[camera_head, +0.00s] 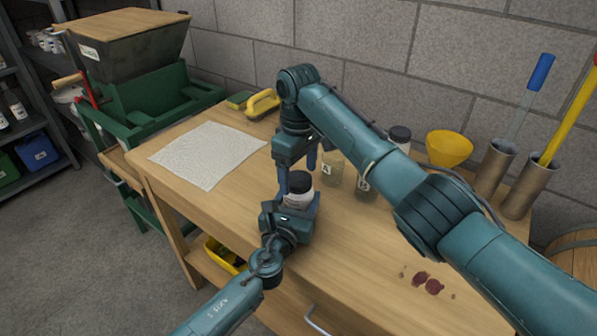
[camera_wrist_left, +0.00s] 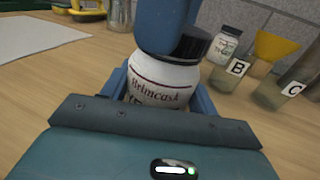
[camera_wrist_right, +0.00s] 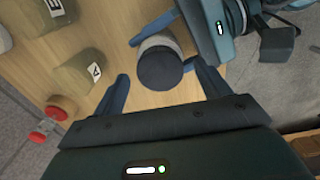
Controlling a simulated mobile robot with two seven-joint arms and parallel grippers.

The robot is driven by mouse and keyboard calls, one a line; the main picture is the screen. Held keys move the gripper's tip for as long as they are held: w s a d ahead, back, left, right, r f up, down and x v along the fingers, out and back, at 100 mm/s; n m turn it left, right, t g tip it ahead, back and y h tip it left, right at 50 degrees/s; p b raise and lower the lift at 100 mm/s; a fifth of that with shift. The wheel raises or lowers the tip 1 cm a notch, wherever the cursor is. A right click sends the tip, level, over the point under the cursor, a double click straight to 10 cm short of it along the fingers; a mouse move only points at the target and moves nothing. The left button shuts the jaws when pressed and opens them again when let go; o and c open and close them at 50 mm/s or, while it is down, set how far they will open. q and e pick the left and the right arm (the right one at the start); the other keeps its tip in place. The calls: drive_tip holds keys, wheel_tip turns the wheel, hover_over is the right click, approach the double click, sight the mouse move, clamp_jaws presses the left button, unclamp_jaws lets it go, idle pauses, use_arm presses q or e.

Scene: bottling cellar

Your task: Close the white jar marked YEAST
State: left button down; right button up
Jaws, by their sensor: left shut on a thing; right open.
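The white jar (camera_head: 298,198) stands at the near edge of the workbench with a black lid (camera_head: 299,182) on its mouth. In the left wrist view its label (camera_wrist_left: 158,90) reads "Brimcask"; the line below is mostly hidden. Whether the lid is tight cannot be told. My left gripper (camera_wrist_left: 165,98) is shut around the jar's body. My right gripper (camera_head: 297,168) points down over the jar, open. In the right wrist view its fingers stand apart on either side of the lid (camera_wrist_right: 160,68), not visibly gripping it. One right finger hides part of the jar in the left wrist view.
Glass jars marked A (camera_wrist_right: 85,75), B (camera_wrist_left: 232,75) and C (camera_wrist_left: 275,92) stand behind, near another black-lidded jar (camera_head: 399,135) and a yellow funnel (camera_head: 449,148). A white cloth (camera_head: 207,155) lies at left. Red stains (camera_head: 428,286) mark the bench at right.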

wheel_tip(320, 180, up, 11)
drive_tip(key=shift+r, duration=0.2)
use_arm(q)
drive_tip(key=shift+c, duration=1.6)
unclamp_jaws()
drive_tip(key=shift+s, duration=0.1)
drive_tip(key=shift+s+a, duration=0.15)
drive_tip(key=shift+s, duration=0.2)
drive_tip(key=v, duration=1.2)
drive_tip(key=shift+s+p, duration=0.15)
drive_tip(key=shift+p, duration=0.2)
use_arm(e)
drive_tip(key=shift+r, duration=0.35)
